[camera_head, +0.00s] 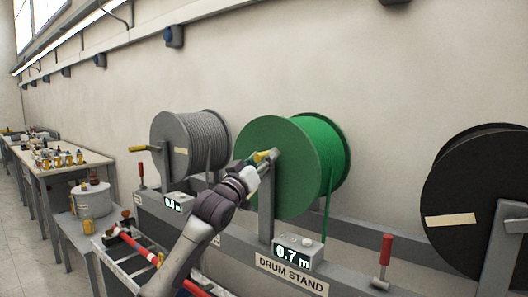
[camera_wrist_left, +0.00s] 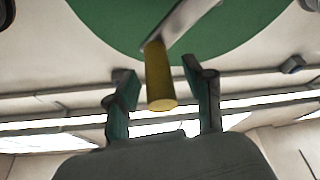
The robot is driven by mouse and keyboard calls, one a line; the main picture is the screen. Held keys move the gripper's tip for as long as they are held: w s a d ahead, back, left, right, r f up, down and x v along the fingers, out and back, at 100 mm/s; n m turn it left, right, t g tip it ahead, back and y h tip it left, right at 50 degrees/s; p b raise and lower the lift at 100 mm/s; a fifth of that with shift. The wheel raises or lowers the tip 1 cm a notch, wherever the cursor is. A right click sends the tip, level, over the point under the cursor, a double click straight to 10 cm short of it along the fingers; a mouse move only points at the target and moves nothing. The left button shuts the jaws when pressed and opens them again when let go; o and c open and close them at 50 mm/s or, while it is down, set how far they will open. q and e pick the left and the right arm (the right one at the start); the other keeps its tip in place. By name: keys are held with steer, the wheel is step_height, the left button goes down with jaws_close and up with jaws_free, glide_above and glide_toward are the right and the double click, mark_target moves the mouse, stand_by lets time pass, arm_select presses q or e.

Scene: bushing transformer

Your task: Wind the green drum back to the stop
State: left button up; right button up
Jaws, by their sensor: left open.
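The green drum (camera_head: 262,190) stands in the middle of the drum stand (camera_head: 290,277), with green cable wound on it and a length hanging down at its right. Its counter (camera_head: 291,252) reads 0.7 m. My left gripper (camera_head: 257,165) is at the drum's crank, in front of the upper face. In the left wrist view the yellow crank handle (camera_wrist_left: 159,78) sits between the two open fingers (camera_wrist_left: 162,102), apart from both. The metal crank arm (camera_wrist_left: 190,22) runs from it across the green disc (camera_wrist_left: 110,25). My right gripper is not in view.
A grey drum (camera_head: 190,140) with its own yellow-handled crank stands to the left, a black drum (camera_head: 480,200) to the right. A red-handled lever (camera_head: 385,262) rises from the stand at the right. Workbenches (camera_head: 70,160) line the left wall.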

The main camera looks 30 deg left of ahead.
arm_select(q)
steer(key=shift+w+r, duration=0.1)
steer(key=shift+w, duration=0.3)
steer(key=shift+c, duration=0.4)
jaws_close()
